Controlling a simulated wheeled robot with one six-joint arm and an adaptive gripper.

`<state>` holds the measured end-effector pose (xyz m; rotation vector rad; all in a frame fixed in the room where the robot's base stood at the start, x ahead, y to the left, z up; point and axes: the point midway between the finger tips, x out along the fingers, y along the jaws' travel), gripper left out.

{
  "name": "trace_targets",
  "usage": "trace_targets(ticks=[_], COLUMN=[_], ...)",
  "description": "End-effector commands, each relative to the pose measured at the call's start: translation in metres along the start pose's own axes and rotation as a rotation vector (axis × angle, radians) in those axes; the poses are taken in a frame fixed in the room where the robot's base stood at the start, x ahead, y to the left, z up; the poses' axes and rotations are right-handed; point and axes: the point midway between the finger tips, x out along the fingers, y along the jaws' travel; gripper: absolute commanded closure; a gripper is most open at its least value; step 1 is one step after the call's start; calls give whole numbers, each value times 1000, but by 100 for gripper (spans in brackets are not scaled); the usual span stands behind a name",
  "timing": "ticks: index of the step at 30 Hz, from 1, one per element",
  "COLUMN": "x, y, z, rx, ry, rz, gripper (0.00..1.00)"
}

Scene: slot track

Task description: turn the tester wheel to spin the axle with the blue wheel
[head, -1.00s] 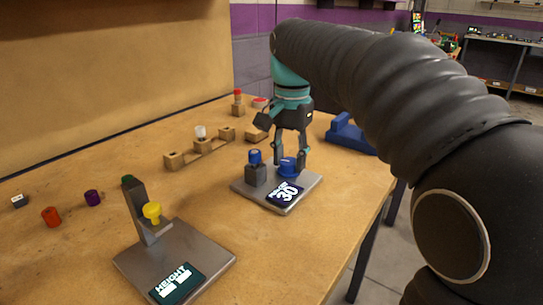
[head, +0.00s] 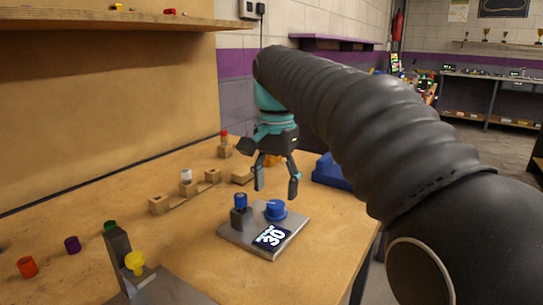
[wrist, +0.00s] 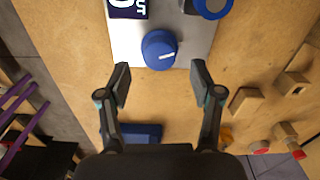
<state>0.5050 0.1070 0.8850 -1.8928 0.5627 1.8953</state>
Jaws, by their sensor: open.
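The tester is a grey plate (head: 285,240) on the workbench with a dark display (head: 271,237) reading 30. A round blue knob (head: 275,211), apparently the tester wheel, sits on it; in the wrist view the knob (wrist: 159,50) shows a white mark on its top. Beside it stands a dark grey block (head: 241,217) with a blue wheel (head: 240,200) on top, partly cut off in the wrist view (wrist: 212,6). My gripper (head: 276,190) is open and empty above the knob, its fingers apart and clear of it.
A height gauge (head: 118,245) with a yellow knob stands at front left. Wooden blocks joined by a strip (head: 185,195) lie left of the tester. A blue object (head: 330,170) is behind right. An orange cylinder (head: 27,267) and a purple one (head: 72,244) lie far left.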

Motion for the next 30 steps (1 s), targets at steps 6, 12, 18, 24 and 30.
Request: trace_targets(ticks=[6,12,18,24,30], x=[-42,-68,-81,-83,-83], y=[-2,-2,-1,-1,-1], z=[-1,-1,0,0,0], rx=[0,0,0,0,0], ry=[2,0,-1,-1,-1], rz=[-2,-1,1,1,1], gripper=[35,35,35,35,35])
